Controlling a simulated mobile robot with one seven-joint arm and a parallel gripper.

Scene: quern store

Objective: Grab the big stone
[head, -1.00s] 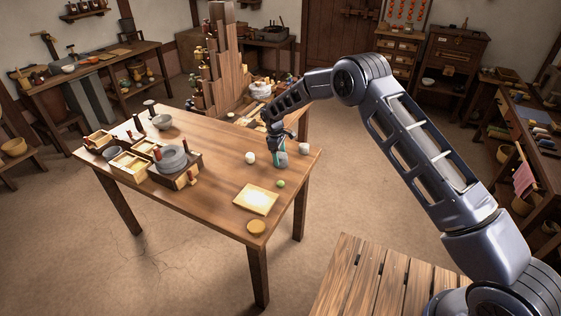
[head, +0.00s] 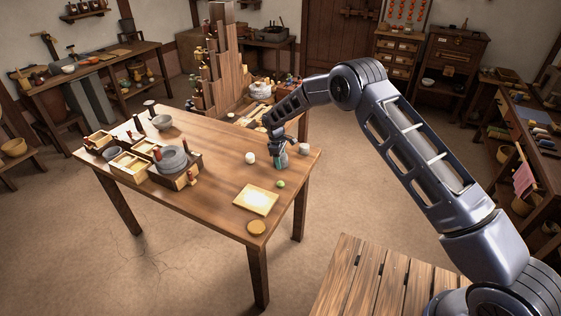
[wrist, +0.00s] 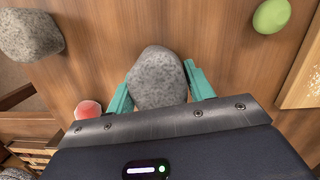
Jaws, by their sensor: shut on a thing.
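A big grey speckled stone (wrist: 157,78) lies between the two teal fingers of my gripper (wrist: 158,88) in the wrist view. The fingers press on its left and right sides, and my gripper is shut on it. In the head view my gripper (head: 281,156) is low over the right end of the table, with the stone (head: 281,162) small and partly hidden by it. Whether the stone touches the tabletop is hard to tell. Another grey stone (wrist: 30,35) lies apart at the left in the wrist view.
A green stone (head: 281,184), a pale round thing (head: 250,158) and a cream board (head: 256,199) lie nearby on the wooden table (head: 215,190). A round yellowish disc (head: 257,228) is near the front corner. A small reddish round thing (wrist: 88,108) sits beside my gripper's left finger.

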